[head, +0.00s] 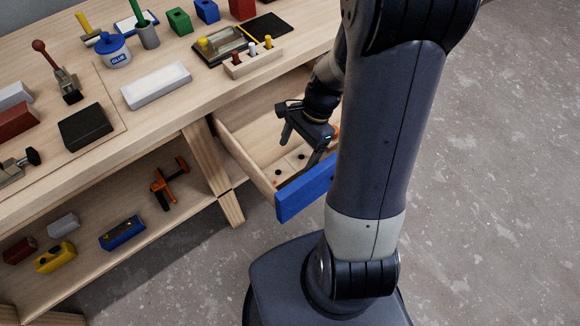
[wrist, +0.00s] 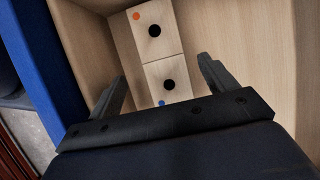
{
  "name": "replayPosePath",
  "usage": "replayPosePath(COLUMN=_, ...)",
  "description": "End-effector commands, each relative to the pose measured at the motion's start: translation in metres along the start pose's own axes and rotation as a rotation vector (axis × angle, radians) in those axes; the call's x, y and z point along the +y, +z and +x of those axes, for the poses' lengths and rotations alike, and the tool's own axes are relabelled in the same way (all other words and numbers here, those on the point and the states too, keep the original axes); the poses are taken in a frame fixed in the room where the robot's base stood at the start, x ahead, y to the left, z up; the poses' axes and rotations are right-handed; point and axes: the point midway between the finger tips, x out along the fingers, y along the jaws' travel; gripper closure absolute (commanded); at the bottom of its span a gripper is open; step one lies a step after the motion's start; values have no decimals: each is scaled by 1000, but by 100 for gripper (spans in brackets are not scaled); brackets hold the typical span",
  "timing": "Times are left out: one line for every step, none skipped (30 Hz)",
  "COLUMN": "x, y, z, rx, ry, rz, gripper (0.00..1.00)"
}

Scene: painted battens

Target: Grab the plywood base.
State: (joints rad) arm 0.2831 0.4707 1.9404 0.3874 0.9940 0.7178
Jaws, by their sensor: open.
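The plywood base (wrist: 160,67) lies on the floor of the open drawer (head: 236,141). It is a pale plate with two dark round holes, a line across its middle, an orange dot at the far end and a blue dot at the near end. In the head view the base (head: 292,163) is partly hidden by my gripper. My gripper (head: 302,147) is inside the drawer space, above the base, with its fingers apart. In the wrist view my gripper (wrist: 162,72) has one finger on either side of the base, with nothing between them that is held.
The drawer's blue front (head: 305,190) and its wooden walls stand close around my gripper. The workbench (head: 150,120) above carries a glue pot (head: 113,52), a white block (head: 156,86) and a peg holder (head: 254,58). A lower shelf holds a clamp (head: 170,184) and coloured blocks.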

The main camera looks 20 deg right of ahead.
Motion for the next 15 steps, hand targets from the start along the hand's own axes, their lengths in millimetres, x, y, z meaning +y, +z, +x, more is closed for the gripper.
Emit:
replayPosePath(x=0, y=0, z=10, rx=-3, ry=5, rz=-1, gripper=20)
replayPosePath(x=-1, y=0, z=15, rx=-3, ry=4, rz=-1, gripper=20)
replayPosePath(x=-2, y=-1, z=21, rx=-3, ry=5, rz=-1, gripper=20)
replayPosePath(x=-3, y=-1, z=26, rx=-2, ry=5, rz=-1, gripper=20)
replayPosePath(x=-3, y=-1, z=30, rx=-2, ry=4, rz=-1, gripper=20)
replayPosePath(x=-3, y=-1, z=36, rx=-3, ry=4, rz=0, gripper=20)
replayPosePath(x=-3, y=-1, z=39, rx=-2, ry=4, rz=0, gripper=20)
replayPosePath(x=-3, y=0, z=41, rx=-2, ry=4, rz=0, gripper=20)
replayPosePath(x=-3, y=0, z=44, rx=-2, ry=3, rz=0, gripper=20)
replayPosePath(x=-3, y=0, z=45, rx=-1, ry=3, rz=0, gripper=20)
replayPosePath(x=-3, y=0, z=45, rx=0, ry=2, rz=0, gripper=20)
replayPosePath(x=-3, y=-1, z=46, rx=0, ry=1, rz=0, gripper=20)
replayPosePath(x=-3, y=-1, z=46, rx=0, ry=1, rz=0, gripper=20)
replayPosePath(x=-3, y=-1, z=45, rx=1, ry=1, rz=0, gripper=20)
replayPosePath(x=-3, y=-1, z=45, rx=0, ry=1, rz=0, gripper=20)
